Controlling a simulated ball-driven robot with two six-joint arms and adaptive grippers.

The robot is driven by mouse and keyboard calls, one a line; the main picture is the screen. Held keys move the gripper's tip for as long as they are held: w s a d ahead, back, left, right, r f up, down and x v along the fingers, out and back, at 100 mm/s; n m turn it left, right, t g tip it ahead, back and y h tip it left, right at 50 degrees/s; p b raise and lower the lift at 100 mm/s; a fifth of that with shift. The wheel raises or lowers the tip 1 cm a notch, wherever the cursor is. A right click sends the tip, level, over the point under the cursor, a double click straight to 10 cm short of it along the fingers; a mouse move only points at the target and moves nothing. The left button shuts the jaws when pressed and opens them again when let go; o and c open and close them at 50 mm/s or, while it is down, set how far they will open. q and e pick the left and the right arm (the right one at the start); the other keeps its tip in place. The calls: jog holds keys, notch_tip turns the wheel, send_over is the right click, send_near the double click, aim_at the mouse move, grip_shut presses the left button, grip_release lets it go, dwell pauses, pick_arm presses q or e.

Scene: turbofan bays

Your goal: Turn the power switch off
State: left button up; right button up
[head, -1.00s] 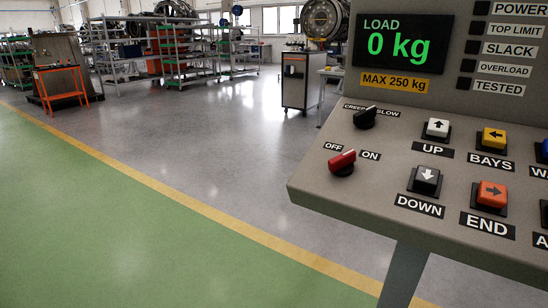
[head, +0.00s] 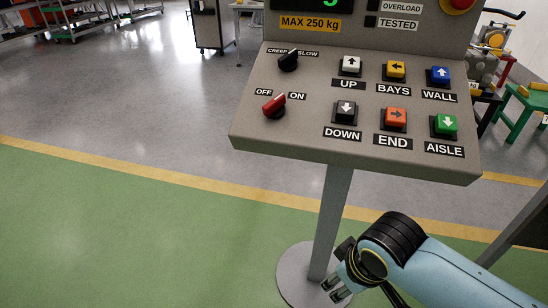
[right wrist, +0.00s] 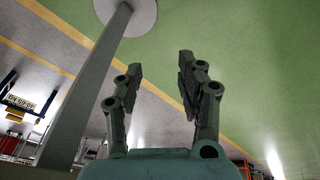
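The power switch (head: 274,106) is a red rotary knob on a black base, at the left of the sloping grey control panel (head: 310,133). Its handle points up and right, toward the ON label (head: 297,96); the OFF label (head: 263,92) is at its upper left. My right gripper (head: 337,288) is low in the head view, below the panel and beside its post, well apart from the switch. In the right wrist view its two fingers (right wrist: 160,75) stand apart with nothing between them. My left gripper is out of view.
A black creep/slow knob (head: 289,61) sits just above the switch. Several push buttons, such as UP (head: 351,65), are to its right. A red emergency knob (head: 460,4) is at the top. The panel's post (head: 331,220) stands near my right arm. Floor left of the panel is clear.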

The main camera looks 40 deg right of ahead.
notch_tip(320, 180, up, 9)
jog(key=w+p, duration=0.1)
jog(key=w, duration=0.2)
notch_tip(320, 180, up, 22)
jog(key=m+h+p, duration=0.2)
jog(key=m+h, duration=0.1)
jog(key=m, duration=1.4)
send_over(275, 100)
jog(key=s+a, duration=0.3)
jog(key=a, duration=0.1)
jog(key=x, duration=1)
jog(key=shift+w+d+f, duration=0.15)
jog(key=shift+w+d, duration=0.2)
jog(key=shift+w, duration=0.05)
grip_shut()
